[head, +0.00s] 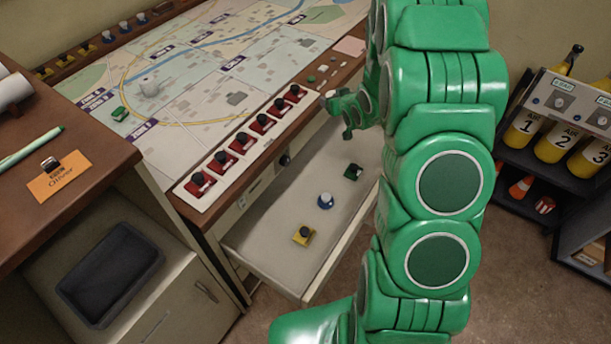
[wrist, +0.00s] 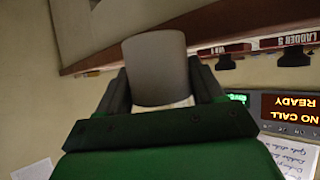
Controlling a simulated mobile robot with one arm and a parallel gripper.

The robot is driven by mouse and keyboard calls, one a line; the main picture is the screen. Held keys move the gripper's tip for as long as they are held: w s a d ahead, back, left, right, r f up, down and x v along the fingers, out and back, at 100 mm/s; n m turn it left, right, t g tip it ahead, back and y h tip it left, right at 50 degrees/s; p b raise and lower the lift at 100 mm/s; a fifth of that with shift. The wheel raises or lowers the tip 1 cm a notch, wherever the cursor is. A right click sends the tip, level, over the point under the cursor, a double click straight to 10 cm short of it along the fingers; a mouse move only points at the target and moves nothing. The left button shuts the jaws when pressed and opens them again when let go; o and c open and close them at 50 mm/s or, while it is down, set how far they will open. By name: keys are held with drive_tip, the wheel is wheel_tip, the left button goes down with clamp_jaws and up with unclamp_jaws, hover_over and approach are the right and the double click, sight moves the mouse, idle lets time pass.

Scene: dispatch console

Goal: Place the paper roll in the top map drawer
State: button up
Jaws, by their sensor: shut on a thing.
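My gripper (head: 336,105) is above the open drawer, near the map table's front edge, and is small and partly unclear in the head view. In the wrist view my gripper (wrist: 158,95) is shut on a plain pale-grey cylinder, which looks like the paper roll (wrist: 155,65). The roll stands out past the fingertips. The open map drawer (head: 275,230) is a shallow pale tray below the table edge. It holds a yellow piece (head: 303,237), a blue-and-white piece (head: 325,201) and a dark green piece (head: 353,172). My arm hides the drawer's right part.
The map table (head: 190,85) has a row of red, black-knobbed pieces (head: 240,143) along its front edge. A brown desk (head: 75,125) at left carries a clipboard tag and a white cylinder (head: 12,90). An air-cylinder rack (head: 560,140) stands at right. Bare drawer floor shows around the pieces.

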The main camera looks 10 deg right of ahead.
drive_tip(key=s+d+f+n+y, duration=0.1)
drive_tip(key=s+d+f, duration=0.2)
drive_tip(key=f, duration=0.3)
drive_tip(key=s+d+f+n+y, duration=0.1)
drive_tip(key=s+d+f+y, duration=0.1)
drive_tip(key=d+f, duration=0.35)
drive_tip(key=shift+g, duration=0.4)
drive_tip(key=w+f, duration=0.3)
drive_tip(key=w, duration=0.1)
drive_tip(key=w+f, duration=0.3)
drive_tip(key=w, duration=0.1)
drive_tip(key=w+d+f, duration=0.1)
drive_tip(key=w+f, duration=0.2)
drive_tip(key=shift+w+d+f, duration=0.1)
drive_tip(key=shift+w+f, duration=0.1)
drive_tip(key=shift+w, duration=0.2)
drive_tip(key=shift+w+d+f, duration=0.1)
drive_tip(key=shift+w+f, duration=0.35)
drive_tip(key=shift+f, duration=0.15)
drive_tip(key=shift+w+d+f, duration=0.1)
drive_tip(key=shift+w+f, duration=0.3)
drive_tip(key=shift+f, duration=1.5)
drive_tip(key=shift+f, duration=0.15)
drive_tip(key=o, duration=1.1)
